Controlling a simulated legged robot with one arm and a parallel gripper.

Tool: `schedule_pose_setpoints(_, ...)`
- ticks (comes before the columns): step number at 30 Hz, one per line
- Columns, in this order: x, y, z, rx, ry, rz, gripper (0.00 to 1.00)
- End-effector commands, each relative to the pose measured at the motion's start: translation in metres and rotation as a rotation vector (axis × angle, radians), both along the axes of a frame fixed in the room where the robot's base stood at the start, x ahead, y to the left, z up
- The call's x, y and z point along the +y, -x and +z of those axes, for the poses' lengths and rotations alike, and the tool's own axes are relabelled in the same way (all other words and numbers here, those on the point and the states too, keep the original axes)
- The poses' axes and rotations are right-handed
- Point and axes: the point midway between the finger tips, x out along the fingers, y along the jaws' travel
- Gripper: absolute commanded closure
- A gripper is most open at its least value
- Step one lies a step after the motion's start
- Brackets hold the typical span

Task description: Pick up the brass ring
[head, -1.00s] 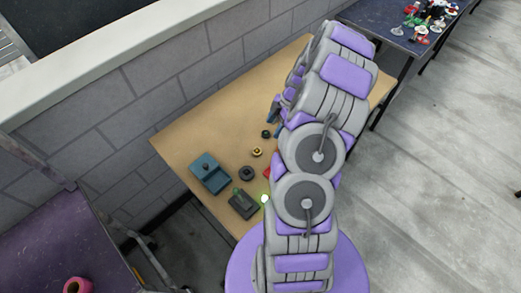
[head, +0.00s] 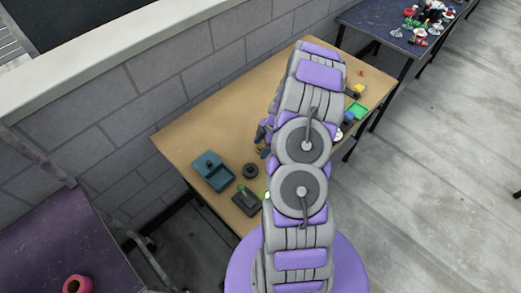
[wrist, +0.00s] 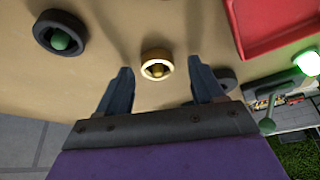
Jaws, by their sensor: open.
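The brass ring (wrist: 157,55) lies on the tan table in the wrist view, with a small brass-coloured knob or ball showing inside it. My gripper (wrist: 160,66) is open and empty, its two dark fingers on either side of the ring in the picture. The fingers look apart from the ring; their height above the table is hard to tell. In the head view my gripper (head: 264,135) is over the middle of the table, partly hidden by my arm. The ring is mostly hidden there.
A dark ring with a green ball (wrist: 60,33) lies left; another dark ring (wrist: 228,78) is partly behind the right finger. A red tray (wrist: 262,25) and a lit green lamp (wrist: 308,62) are at right.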

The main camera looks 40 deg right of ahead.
Motion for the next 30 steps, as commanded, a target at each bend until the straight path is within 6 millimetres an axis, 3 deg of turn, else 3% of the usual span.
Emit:
schedule_pose_setpoints(7, -0.010, 0.000, -0.004, 0.000, -0.013, -0.002, 0.35)
schedule_pose_setpoints(25, -0.003, 0.000, -0.002, 0.000, -0.007, -0.001, 0.92)
schedule_pose_setpoints(30, -0.005, 0.001, -0.004, 0.003, -0.015, 0.000, 0.93)
